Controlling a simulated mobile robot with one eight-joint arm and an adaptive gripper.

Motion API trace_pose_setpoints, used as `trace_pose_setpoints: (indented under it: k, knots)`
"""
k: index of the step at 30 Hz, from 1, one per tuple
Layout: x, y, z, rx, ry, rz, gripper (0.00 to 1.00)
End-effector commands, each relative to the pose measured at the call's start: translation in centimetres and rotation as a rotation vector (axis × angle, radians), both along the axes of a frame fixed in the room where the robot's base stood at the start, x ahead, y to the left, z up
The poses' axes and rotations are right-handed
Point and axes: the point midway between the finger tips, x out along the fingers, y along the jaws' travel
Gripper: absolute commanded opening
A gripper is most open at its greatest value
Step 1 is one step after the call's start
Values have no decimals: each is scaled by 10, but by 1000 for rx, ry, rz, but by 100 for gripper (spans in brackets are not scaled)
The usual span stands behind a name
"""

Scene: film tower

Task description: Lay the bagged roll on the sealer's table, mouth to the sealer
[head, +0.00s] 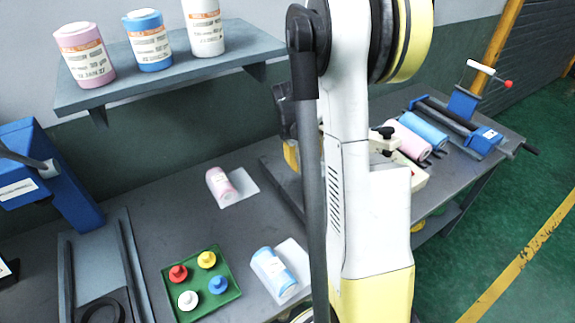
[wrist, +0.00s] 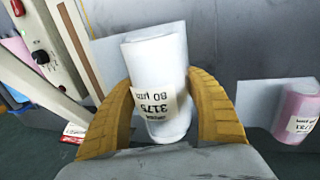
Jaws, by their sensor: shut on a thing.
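My gripper (wrist: 163,108) is shut on a white roll with a printed label (wrist: 155,75), in a clear bag (wrist: 178,40), in the wrist view. Its ochre fingers lie on either side of the roll. In the head view my arm hides most of the gripper and the roll; a bit of ochre finger shows. The cream sealer (head: 412,176), with a black knob, stands behind my arm; its red switch shows left of the roll in the wrist view (wrist: 18,8). A grey plate (head: 277,180) shows left of my arm. I cannot tell whether the roll touches a surface.
A bagged pink roll (head: 220,187) and a bagged blue roll (head: 272,270) lie on the bench. A green tray (head: 222,300) holds several coloured pegs. A blue-framed machine (head: 470,125) with pink and blue rolls near it stands at right. A shelf (head: 165,75) carries three rolls.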

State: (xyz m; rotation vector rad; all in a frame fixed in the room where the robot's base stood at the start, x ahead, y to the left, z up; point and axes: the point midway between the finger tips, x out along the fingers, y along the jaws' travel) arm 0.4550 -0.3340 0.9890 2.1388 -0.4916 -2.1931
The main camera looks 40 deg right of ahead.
Motion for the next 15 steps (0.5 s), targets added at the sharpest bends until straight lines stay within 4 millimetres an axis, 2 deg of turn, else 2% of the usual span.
trace_pose_setpoints:
  k: [5, 15]
  knots:
    - [-1, -3, -10, -2, 0, -1, 15]
    - [-1, -2, -46, -2, 0, -1, 15]
